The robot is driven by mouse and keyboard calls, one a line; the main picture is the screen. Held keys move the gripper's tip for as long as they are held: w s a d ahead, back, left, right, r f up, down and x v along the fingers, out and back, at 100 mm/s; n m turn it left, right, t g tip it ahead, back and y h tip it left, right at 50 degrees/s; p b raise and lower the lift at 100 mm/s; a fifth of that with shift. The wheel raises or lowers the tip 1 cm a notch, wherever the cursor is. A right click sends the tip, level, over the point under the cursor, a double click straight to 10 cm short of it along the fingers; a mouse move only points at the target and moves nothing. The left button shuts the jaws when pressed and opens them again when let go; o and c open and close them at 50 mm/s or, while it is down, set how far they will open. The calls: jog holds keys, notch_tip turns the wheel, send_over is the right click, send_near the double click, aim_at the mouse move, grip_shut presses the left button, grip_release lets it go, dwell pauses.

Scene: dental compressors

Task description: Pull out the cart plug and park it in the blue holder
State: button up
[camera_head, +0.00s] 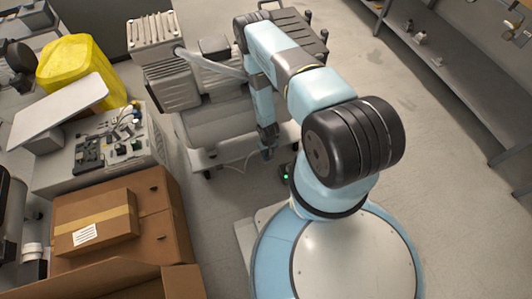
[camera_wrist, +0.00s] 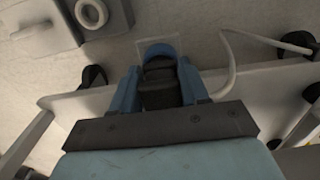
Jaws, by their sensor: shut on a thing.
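My gripper (camera_wrist: 159,78) is shut on a dark, blocky plug (camera_wrist: 160,92), which sits between its two blue fingers in the wrist view. A rounded blue piece (camera_wrist: 159,50), which looks like the blue holder, shows just beyond the plug with a pale, clear-looking square plate around it. The plug's front end is hidden, so I cannot tell whether it is inside the blue piece or only against it. In the head view my gripper (camera_head: 267,140) points down beside the low edge of the grey cart (camera_head: 205,158), and the plug is too small to make out.
A pale cable (camera_wrist: 230,55) curves right of the gripper. A grey box with a round socket-like ring (camera_wrist: 91,13) lies at upper left. Cardboard boxes (camera_head: 120,215) and a bench (camera_head: 60,170) stand left of the cart. Floor at right (camera_head: 430,160) is clear before the shelf (camera_head: 450,70).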

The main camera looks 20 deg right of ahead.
jog(key=shift+f, duration=0.45)
jog(key=o, duration=0.8)
jog(key=shift+r, duration=5.5)
